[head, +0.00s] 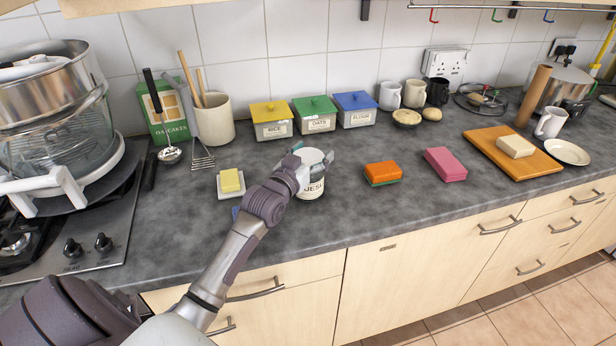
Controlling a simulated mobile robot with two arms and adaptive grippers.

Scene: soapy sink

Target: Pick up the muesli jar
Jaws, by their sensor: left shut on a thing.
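The muesli jar (313,190) is a white round container with dark lettering, partly covered by my gripper. It stands upright at the middle of the grey worktop, or just above it; I cannot tell which. My left gripper (309,164) is shut on the jar near its top, with a finger on either side. My left arm reaches in from the lower left. My right gripper is not in view.
Lidded rice (271,121), oats (314,115) and flour (355,109) boxes stand behind the jar. A butter dish (231,192) is at left; an orange sponge (383,173) and pink sponge (445,164) are at right.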

